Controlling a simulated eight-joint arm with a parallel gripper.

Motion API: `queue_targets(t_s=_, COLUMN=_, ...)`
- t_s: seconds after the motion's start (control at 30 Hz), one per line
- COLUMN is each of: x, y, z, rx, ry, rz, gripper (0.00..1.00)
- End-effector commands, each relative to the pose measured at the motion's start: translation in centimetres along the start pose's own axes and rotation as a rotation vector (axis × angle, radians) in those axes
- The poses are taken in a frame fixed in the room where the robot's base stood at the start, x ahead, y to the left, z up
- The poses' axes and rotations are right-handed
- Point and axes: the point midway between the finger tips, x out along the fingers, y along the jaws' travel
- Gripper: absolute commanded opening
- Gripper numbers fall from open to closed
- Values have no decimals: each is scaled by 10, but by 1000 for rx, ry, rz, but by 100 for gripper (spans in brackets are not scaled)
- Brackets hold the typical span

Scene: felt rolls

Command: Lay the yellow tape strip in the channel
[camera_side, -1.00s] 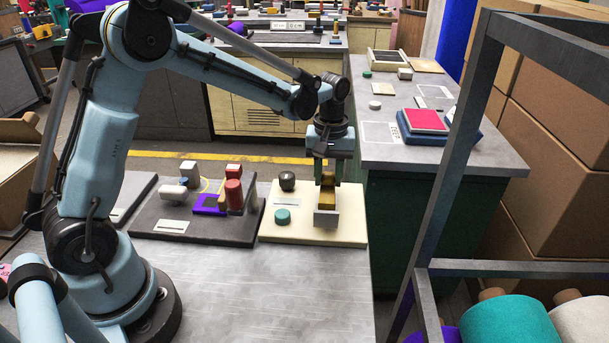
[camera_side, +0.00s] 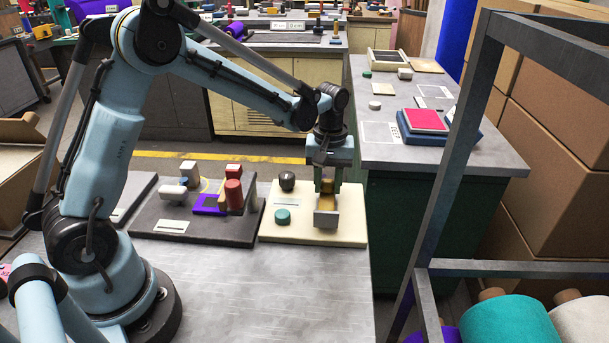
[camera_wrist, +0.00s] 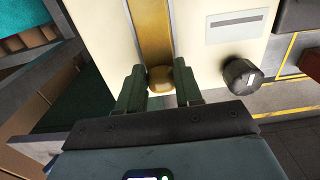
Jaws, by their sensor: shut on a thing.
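The yellow tape strip (camera_wrist: 152,32) runs lengthwise along the grey channel (camera_wrist: 170,30) in the wrist view, between its side walls. Its near end is a rounded yellow piece (camera_wrist: 160,80) between the two green fingers of my gripper (camera_wrist: 160,90), which is shut on it. In the side view my gripper (camera_side: 327,182) points down over the channel, whose grey end block (camera_side: 326,219) faces the camera. Some yellow of the strip (camera_side: 327,198) shows above that block. The strip's underside and most of the channel floor are hidden.
The channel stands on a cream board (camera_side: 350,225). A black knob (camera_side: 287,180) and a green disc (camera_side: 282,217) sit left of it. A dark board (camera_side: 185,235) with several blocks and a red cylinder (camera_side: 234,194) lies further left. The front bench is clear.

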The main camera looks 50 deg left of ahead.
Motion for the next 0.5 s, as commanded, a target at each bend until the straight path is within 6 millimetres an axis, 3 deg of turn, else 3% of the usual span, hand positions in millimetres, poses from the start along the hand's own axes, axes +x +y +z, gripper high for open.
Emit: queue_targets(t_s=0.5, x=7, y=0, z=0, rx=0, ry=0, rz=0, gripper=0)
